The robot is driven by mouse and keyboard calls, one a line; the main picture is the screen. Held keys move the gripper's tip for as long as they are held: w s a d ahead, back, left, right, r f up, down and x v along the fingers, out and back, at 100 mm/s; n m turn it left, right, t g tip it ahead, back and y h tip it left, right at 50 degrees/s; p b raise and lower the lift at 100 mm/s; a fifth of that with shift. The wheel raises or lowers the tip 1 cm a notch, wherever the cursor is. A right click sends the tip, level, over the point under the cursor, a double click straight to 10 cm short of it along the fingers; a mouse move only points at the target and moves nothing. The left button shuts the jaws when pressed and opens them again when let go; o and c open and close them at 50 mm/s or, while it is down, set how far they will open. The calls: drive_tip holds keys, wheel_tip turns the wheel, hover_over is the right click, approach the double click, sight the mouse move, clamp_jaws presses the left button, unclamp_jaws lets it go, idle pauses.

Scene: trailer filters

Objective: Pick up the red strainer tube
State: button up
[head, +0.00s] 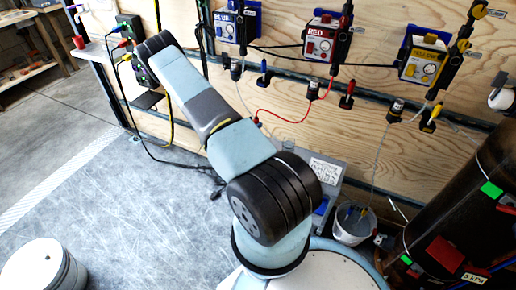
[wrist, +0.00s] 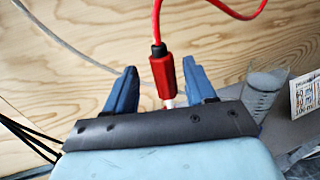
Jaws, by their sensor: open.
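The red strainer tube (wrist: 164,76) hangs from a red hose (wrist: 157,22) in the wrist view, with a dark collar at its top and a pale tip below. My gripper (wrist: 160,68) is open, with its two blue fingers on either side of the tube. Gaps show between the tube and both fingers. The tube's lower end passes behind the dark gripper body. In the head view the red hose (head: 292,122) runs from the red pump to beside my arm, and my gripper is hidden behind the arm.
A clear beaker (wrist: 265,90) and a printed card (wrist: 306,95) stand right of the gripper. The red pump (head: 322,38) is on the plywood wall between blue (head: 232,27) and yellow (head: 424,64) pumps. A white bucket (head: 353,228) and dark barrel (head: 450,205) stand at right.

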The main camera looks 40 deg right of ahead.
drive_tip(key=shift+w+d, duration=0.15)
drive_tip(key=shift+d, duration=1.1)
clamp_jaws()
